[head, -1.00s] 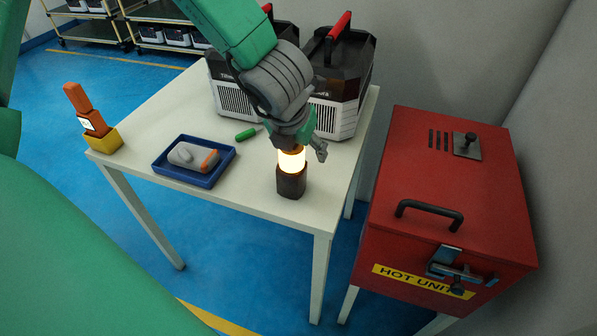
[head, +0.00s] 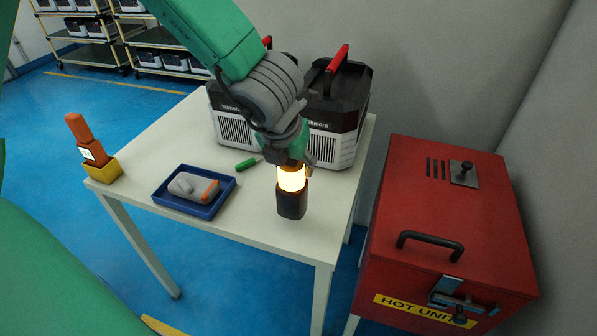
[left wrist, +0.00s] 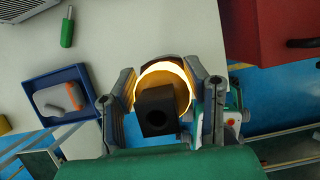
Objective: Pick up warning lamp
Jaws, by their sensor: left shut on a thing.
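The warning lamp (head: 291,180) has a glowing yellow-white band and a dark base. It is upright near the front right of the white table in the head view. My left gripper (head: 291,160) is above it and shut on its upper part. In the left wrist view the lamp's dark base (left wrist: 158,110) and glowing ring show between the two fingers of my left gripper (left wrist: 165,90). I cannot tell for sure whether the base touches the table. The lamp's top is hidden by the gripper. My right gripper is not in view.
The white table (head: 165,130) also holds a blue tray (head: 170,197) with a grey and orange device, a green marker (head: 246,164), an orange tool in a yellow holder (head: 105,171), and two black-and-white units (head: 335,115). A red box (head: 440,215) labelled HOT UNIT stands right.

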